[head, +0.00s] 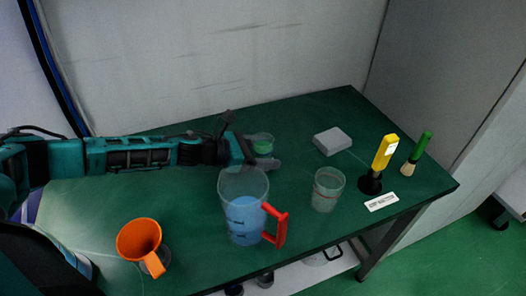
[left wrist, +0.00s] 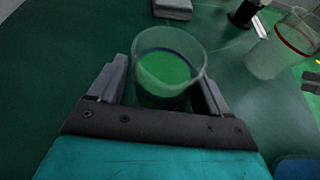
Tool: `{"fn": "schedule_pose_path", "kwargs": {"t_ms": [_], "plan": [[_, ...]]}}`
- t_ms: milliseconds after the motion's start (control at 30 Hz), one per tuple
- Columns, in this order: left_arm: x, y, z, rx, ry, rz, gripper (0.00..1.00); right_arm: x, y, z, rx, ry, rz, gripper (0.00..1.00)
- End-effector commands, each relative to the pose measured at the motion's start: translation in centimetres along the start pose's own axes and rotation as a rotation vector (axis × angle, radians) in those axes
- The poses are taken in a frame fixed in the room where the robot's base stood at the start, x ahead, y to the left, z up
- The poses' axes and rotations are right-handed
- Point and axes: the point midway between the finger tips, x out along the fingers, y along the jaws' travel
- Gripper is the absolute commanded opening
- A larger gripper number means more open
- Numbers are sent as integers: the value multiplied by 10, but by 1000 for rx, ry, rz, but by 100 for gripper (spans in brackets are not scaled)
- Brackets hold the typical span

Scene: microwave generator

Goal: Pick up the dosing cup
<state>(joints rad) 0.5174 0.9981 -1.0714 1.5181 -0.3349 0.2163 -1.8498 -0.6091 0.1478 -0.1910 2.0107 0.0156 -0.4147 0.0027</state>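A small clear cup with a dark blue line, which I take to be the dosing cup (left wrist: 168,52), stands between the fingers of my left gripper (left wrist: 163,80) in the left wrist view. The fingers are spread on either side of it. A gap shows at the left finger; whether the right finger touches cannot be told. In the head view the cup (head: 262,143) shows at the end of my left gripper (head: 250,146), which reaches in level from the left.
On the green table (head: 300,125) stand a jug (head: 243,205) of blue liquid with a red handle, a clear cup (head: 327,190) with a red line, an orange funnel (head: 138,238), a grey block (head: 332,141), a yellow-handled tool (head: 384,153) and a green-handled brush (head: 421,147). A wall is behind.

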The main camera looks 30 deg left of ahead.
Motion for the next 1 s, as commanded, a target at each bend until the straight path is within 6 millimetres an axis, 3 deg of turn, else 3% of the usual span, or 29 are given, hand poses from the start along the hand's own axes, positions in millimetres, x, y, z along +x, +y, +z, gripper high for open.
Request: {"fn": "schedule_pose_path", "kwargs": {"t_ms": [67, 500, 1000], "plan": [[0, 0, 0, 0, 0, 0, 70, 0, 0, 0, 0, 0, 0, 43], [0, 0, 0, 0, 0, 0, 28, 0, 0, 0, 0, 1, 0, 43], [-2, 0, 6, 2, -1, -1, 27, -1, 0, -3, 0, 3, -1, 43]]}}
